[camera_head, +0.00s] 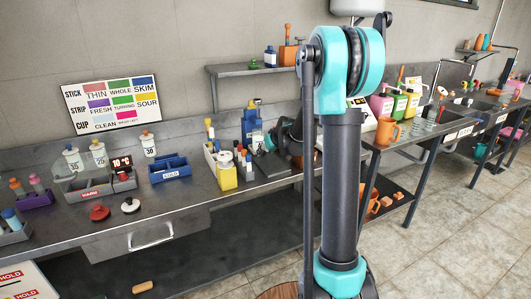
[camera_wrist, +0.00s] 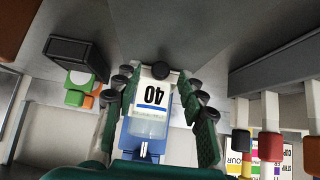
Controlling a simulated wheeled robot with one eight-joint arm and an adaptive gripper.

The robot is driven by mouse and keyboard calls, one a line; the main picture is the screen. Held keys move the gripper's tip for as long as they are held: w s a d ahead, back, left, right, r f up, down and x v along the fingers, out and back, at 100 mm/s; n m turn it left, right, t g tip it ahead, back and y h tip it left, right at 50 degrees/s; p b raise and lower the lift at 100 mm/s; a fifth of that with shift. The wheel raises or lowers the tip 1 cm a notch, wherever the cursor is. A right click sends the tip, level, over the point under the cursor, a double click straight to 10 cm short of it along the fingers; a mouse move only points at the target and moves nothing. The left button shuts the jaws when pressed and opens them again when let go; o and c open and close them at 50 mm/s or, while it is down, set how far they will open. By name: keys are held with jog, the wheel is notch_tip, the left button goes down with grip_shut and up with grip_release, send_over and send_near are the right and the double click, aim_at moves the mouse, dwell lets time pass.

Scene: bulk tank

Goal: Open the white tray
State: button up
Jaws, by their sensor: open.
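No thing in view is clearly a white tray. A grey drawer front (camera_head: 130,229) with a bar handle (camera_head: 150,241) sits under the left bench and looks shut. A white panel or tray (camera_head: 38,284) with red HOLD labels is cut off at the lower left; I cannot tell which it is. My gripper (camera_wrist: 160,82) is open in the wrist view. Its green fingers stand on both sides of a clear bottle (camera_wrist: 149,124) with a white "40" label. I cannot tell whether they touch it.
The left bench holds a blue caddy (camera_head: 170,169), a purple rack (camera_head: 36,200), a red lid (camera_head: 99,212) and a white lid (camera_head: 130,205). A wall shelf (camera_head: 262,69) hangs above. A second bench with an orange mug (camera_head: 387,130) stands right. Tiled floor is clear at right.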

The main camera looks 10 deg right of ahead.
jog(key=shift+w+a+f, duration=0.1)
jog(key=shift+w+f, duration=0.2)
jog(key=shift+f, duration=0.05)
grip_shut()
dwell(0.3)
